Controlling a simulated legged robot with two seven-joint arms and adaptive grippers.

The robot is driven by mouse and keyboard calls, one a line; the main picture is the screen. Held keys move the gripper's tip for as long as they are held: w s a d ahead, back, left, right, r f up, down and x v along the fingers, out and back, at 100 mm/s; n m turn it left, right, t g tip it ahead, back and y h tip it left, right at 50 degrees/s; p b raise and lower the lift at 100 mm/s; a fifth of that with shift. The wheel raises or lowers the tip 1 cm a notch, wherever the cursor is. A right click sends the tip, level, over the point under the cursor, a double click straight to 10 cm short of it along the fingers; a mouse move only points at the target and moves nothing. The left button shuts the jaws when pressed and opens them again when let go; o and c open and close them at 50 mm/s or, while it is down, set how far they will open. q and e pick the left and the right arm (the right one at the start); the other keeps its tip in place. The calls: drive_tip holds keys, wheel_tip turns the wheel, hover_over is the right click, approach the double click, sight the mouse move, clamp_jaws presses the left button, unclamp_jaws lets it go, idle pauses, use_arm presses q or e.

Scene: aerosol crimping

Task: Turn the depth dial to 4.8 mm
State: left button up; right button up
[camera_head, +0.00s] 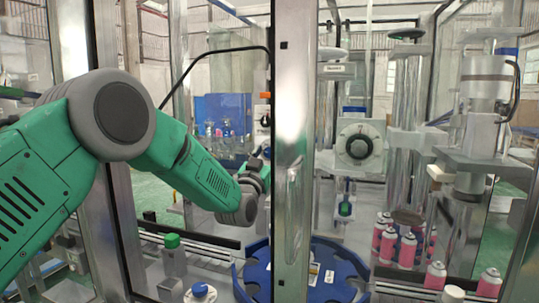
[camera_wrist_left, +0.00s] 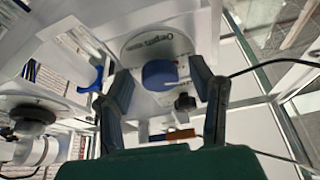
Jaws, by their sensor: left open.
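In the left wrist view, a blue knob (camera_wrist_left: 160,74) sits on a pale round plate (camera_wrist_left: 152,42) with lettering that I cannot fully read. This looks like the depth dial; its setting cannot be read. My left gripper (camera_wrist_left: 161,84) is open, with one finger on each side of the knob. Whether the fingers touch it I cannot tell. In the head view my left arm reaches behind a metal post, which hides the gripper and the blue knob. My right gripper is in neither view.
In the head view, the metal post (camera_head: 292,120) stands mid-picture. Right of it are a white unit with a round grey knob (camera_head: 358,146) and several pink cans (camera_head: 407,250). A blue rotary plate (camera_head: 335,262) lies low. A black cable (camera_wrist_left: 262,68) crosses the right of the wrist view.

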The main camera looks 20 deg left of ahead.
use_arm(q)
drive_tip(key=shift+c, duration=0.4)
clamp_jaws()
drive_tip(key=m+h+b, duration=0.1)
drive_tip(key=m, duration=0.1)
drive_tip(key=m+h+b, duration=0.2)
drive_tip(key=m, duration=0.1)
drive_tip(key=shift+f+m+g+b, duration=0.2)
drive_tip(key=shift+m+g+b, duration=0.1)
drive_tip(key=shift+g, duration=0.1)
drive_tip(key=shift+r+m+h+b, duration=0.1)
drive_tip(key=shift+m+h+b, duration=0.2)
drive_tip(key=shift+m, duration=0.6)
drive_tip(key=shift+o, duration=0.4)
unclamp_jaws()
